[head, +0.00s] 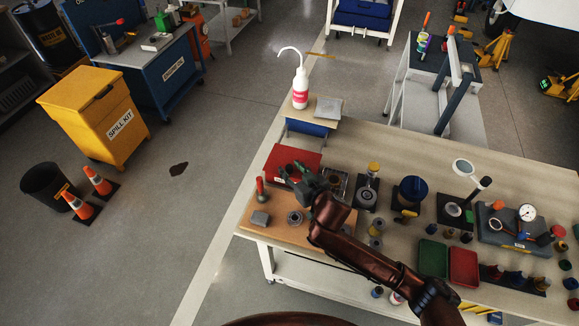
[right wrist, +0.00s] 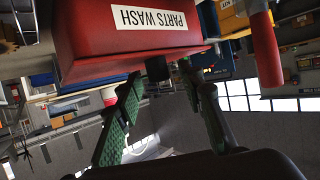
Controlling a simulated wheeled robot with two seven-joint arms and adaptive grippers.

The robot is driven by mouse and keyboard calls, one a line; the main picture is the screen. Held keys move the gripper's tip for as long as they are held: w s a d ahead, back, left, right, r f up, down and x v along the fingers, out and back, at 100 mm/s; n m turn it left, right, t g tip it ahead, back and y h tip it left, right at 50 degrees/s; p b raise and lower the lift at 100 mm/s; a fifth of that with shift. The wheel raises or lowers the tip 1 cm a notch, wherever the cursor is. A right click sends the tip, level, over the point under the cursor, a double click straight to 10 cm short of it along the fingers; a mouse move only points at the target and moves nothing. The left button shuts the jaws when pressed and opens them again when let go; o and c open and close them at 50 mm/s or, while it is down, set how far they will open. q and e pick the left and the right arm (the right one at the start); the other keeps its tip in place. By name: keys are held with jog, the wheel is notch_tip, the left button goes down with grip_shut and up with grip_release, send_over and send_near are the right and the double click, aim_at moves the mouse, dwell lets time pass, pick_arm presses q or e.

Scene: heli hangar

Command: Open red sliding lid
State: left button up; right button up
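A red lid (head: 282,156) lies at the near left of the long workbench, partly hidden by my right gripper (head: 292,174). In the right wrist view a red box-like part (right wrist: 100,38) carries a white "PARTS WASH" label, seen upside down. A short dark knob (right wrist: 157,68) sticks out from its edge. My right gripper (right wrist: 165,88) is open, its green fingers apart, one on each side of the knob. I cannot tell whether either finger touches the knob or the red part. My left gripper does not show.
A red-handled tool (head: 260,189) stands upright left of my right gripper, close to it in the wrist view. A grey block (head: 260,218) and a metal ring (head: 295,217) lie on the brown mat (head: 330,234). Jars and tools crowd the workbench (head: 420,158) to the right.

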jog(key=shift+x, duration=0.85)
jog(key=shift+w, duration=0.15)
jog(key=c, duration=0.6)
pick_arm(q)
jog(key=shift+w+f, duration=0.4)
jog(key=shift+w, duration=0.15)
pick_arm(e)
grip_shut()
